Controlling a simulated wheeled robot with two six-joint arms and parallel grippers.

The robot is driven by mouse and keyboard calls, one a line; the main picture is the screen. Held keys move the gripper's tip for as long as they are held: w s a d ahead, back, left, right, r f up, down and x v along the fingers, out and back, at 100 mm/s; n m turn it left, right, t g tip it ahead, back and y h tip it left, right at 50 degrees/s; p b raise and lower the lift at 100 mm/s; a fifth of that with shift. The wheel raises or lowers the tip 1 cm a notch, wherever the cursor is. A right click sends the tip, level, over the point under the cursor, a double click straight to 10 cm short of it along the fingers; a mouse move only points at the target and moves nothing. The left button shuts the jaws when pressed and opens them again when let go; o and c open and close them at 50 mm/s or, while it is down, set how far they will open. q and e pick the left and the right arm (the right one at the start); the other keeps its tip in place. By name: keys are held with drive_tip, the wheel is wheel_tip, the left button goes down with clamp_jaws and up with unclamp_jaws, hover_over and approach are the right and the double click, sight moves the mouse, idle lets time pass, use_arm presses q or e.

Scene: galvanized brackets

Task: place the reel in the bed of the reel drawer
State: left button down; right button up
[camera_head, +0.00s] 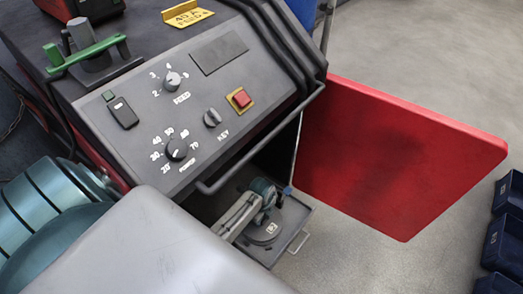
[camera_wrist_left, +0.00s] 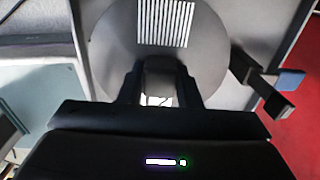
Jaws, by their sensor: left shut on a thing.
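The reel (camera_wrist_left: 112,40) is a grey disc with a striped white label in the left wrist view. In the head view the reel (camera_head: 264,234) is a dark disc with a small white mark, over the reel drawer (camera_head: 297,214). My left gripper (camera_wrist_left: 158,78) is shut on the block at the reel's near side, one black finger on each side. In the head view its wrist reaches down to the reel from the left. Whether the reel touches the drawer's bed is hidden beneath it. My right gripper is in neither view.
The drawer stands out below the control panel (camera_head: 200,100) and its grey handrail (camera_head: 262,138). A blue-tipped lever (camera_wrist_left: 290,80) is close on the right. The open red door (camera_head: 400,150) stands right of the drawer. Dark blue bins (camera_head: 505,240) are at far right.

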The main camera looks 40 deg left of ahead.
use_arm(q)
drive_tip(key=c, duration=1.1)
unclamp_jaws()
drive_tip(key=shift+f, duration=0.1)
drive_tip(key=shift+o, duration=0.2)
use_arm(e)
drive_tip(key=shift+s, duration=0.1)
use_arm(q)
drive_tip(key=shift+r, duration=0.55)
wheel_tip(320, 180, up, 11)
drive_tip(key=p, duration=0.1)
drive_tip(key=shift+p, duration=0.3)
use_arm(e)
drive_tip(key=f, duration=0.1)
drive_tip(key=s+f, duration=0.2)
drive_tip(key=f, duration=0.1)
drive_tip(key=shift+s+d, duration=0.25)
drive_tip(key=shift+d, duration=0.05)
use_arm(q)
drive_tip(key=shift+r, duration=0.1)
